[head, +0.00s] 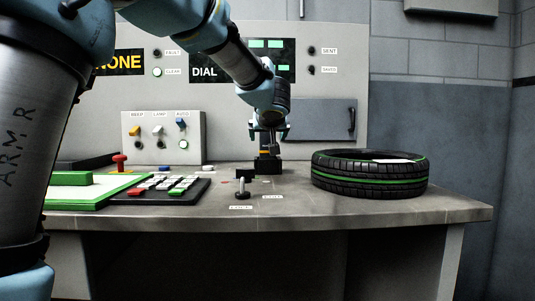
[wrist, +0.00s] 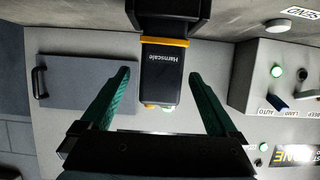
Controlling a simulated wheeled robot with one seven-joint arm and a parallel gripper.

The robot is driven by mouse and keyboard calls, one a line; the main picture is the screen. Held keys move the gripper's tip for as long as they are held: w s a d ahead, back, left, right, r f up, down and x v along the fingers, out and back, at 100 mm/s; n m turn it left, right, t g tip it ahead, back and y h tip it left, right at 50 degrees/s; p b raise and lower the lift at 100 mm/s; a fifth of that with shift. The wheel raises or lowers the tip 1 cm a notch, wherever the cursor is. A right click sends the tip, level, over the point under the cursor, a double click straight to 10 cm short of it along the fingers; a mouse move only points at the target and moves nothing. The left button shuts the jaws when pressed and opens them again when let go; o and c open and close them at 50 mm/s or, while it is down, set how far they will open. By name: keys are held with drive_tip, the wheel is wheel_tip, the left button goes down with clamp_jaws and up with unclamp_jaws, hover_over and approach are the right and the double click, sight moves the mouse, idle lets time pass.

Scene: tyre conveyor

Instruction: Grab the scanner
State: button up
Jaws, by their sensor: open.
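The scanner (wrist: 166,70) is a dark handheld device with pale lettering, an orange band and small coloured lights at its near end. In the wrist view it lies between the two green fingers of my gripper (wrist: 158,76). The fingers are apart, with visible gaps on both sides of the scanner. In the head view my gripper (head: 269,132) points down over the scanner, at the back of the bench. The scanner is small there and partly hidden by the fingers. It stands at a black block (head: 267,166).
A tyre (head: 370,178) with a green stripe lies on the bench (head: 330,207) at the right. A keypad (head: 160,190), a red knob (head: 120,160) and a switch box (head: 163,133) are at the left. A panel wall (head: 225,110) stands close behind my gripper.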

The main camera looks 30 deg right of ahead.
sight(267, 140)
drive_tip(key=b+x, duration=0.1)
drive_tip(key=x, duration=0.3)
drive_tip(key=shift+w+f, duration=0.1)
drive_tip(key=shift+w, duration=0.15)
clamp_jaws()
idle(0.5)
